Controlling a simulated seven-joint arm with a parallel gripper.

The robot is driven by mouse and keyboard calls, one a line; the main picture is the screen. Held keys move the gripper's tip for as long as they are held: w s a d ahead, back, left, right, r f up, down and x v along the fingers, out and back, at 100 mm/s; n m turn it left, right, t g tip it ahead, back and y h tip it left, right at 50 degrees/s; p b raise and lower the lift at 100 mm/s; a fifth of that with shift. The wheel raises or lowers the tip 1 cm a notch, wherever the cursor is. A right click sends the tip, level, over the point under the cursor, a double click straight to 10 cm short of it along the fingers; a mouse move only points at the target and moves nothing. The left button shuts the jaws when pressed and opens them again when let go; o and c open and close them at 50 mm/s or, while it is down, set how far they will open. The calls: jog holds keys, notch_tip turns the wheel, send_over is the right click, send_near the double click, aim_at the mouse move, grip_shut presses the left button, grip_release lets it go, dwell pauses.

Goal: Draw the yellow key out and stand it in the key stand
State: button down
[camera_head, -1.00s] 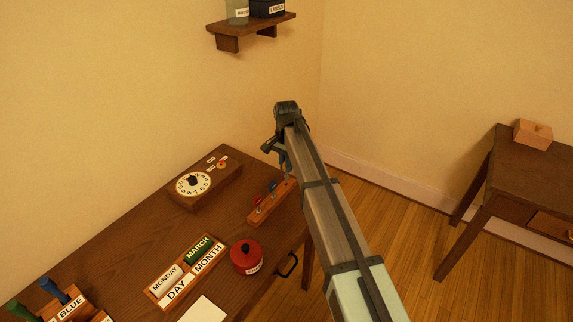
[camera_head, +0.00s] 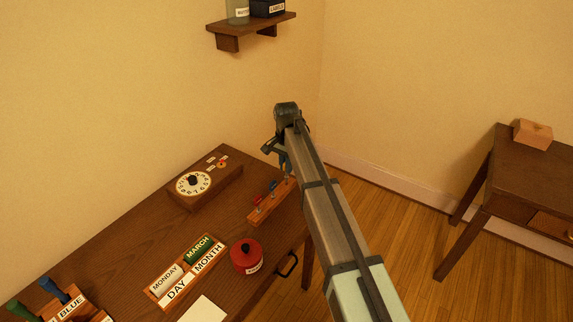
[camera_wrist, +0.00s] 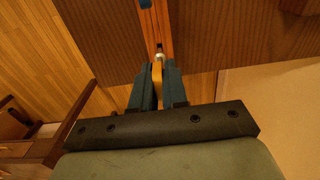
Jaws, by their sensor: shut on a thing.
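My gripper (camera_wrist: 158,90) is shut on the yellow key (camera_wrist: 157,78), whose yellow head shows between the dark blue fingers in the wrist view. The key's metal shaft (camera_wrist: 160,57) points at a dark slot in the orange-brown wooden key stand (camera_wrist: 152,22); I cannot tell how far it is in. In the head view the key stand (camera_head: 262,215) lies along the desk's right edge with a red and a blue key in it.
A dial box (camera_head: 212,190) stands behind the stand to the left. A red lidded pot (camera_head: 246,257) and a calendar block (camera_head: 186,272) are nearer on the desk (camera_head: 130,245). A shelf (camera_head: 252,28) hangs on the wall above. A second table (camera_head: 520,175) stands at the right.

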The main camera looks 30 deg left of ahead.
jog(key=shift+f, duration=1.4)
dwell(0.4)
jog(key=c, duration=0.6)
grip_release()
jog(key=shift+r, duration=0.1)
jog(key=shift+r, duration=3.9)
